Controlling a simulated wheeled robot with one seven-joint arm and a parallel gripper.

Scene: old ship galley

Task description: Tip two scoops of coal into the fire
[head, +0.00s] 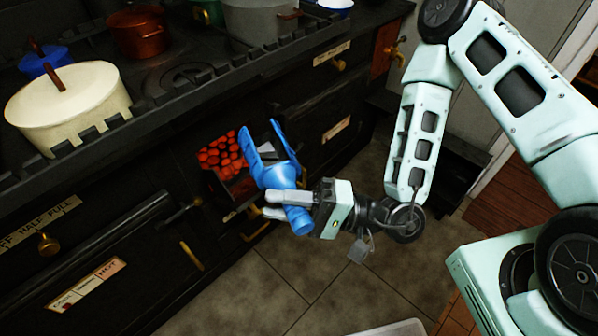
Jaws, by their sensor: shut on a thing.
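My gripper (270,205) is shut on the handle end of a blue scoop (272,172) in the head view. The scoop's open end points up and toward the stove, just right of the fire. A grey, angular patch shows in the scoop's mouth; I cannot tell if it is coal or something behind. The fire (220,156) is a bed of glowing red-orange lumps in an open firebox of the black stove (290,95). The scoop partly hides the right side of the firebox opening.
A cream lidded pot (68,105), a copper pot (139,32) and a grey pot (262,18) stand on the stove top behind a notched rail. Brass knobs and handles stick out from the stove front. The tiled floor (300,285) is clear; a pale container edge (385,329) shows at the bottom.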

